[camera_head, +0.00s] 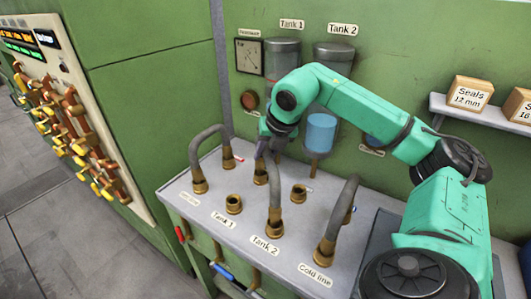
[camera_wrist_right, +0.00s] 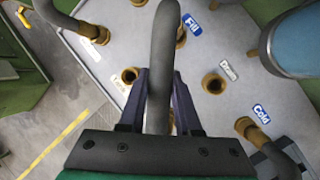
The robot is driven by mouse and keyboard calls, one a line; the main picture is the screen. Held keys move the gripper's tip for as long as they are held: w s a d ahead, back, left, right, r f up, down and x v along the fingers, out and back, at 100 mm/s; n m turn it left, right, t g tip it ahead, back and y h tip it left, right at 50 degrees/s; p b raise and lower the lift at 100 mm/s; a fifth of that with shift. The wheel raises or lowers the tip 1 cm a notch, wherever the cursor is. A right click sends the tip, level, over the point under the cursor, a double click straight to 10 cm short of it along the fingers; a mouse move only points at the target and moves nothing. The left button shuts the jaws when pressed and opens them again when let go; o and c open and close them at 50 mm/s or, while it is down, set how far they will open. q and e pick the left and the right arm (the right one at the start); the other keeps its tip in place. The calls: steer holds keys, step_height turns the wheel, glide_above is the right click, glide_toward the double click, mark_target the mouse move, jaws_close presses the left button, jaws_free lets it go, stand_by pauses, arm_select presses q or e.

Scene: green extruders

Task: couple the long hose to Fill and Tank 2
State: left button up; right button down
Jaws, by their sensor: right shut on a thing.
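The grey hose (camera_head: 274,190) arches between the Tank 2 port (camera_head: 273,229) at the front and a rear brass port (camera_head: 260,177). Its brass ends stand over both; I cannot tell whether they are fully seated. My right gripper (camera_head: 270,150) is shut on the hose from above. In the wrist view the hose (camera_wrist_right: 163,60) rises between the fingers, and its far end reaches the brass fitting beside the Fill label (camera_wrist_right: 190,25). My left gripper is not in view.
The Tank 1 port (camera_head: 234,204) and the Drain port (camera_wrist_right: 215,83) are empty. Another hose (camera_head: 205,140) joins two ports on the left. A hose (camera_head: 342,205) stands at Cold line. Two tanks, a gauge and a shelf with boxes (camera_head: 470,92) are behind.

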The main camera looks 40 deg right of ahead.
steer(key=shift+f+b, duration=0.35)
steer(key=shift+f, duration=0.1)
steer(key=c, duration=0.5)
jaws_free()
steer(key=shift+r, duration=0.1)
steer(key=shift+s+r, duration=0.15)
steer(key=shift+r, duration=0.15)
steer(key=v, duration=1.4)
steer(key=shift+p, duration=0.4)
steer(key=shift+f, duration=0.1)
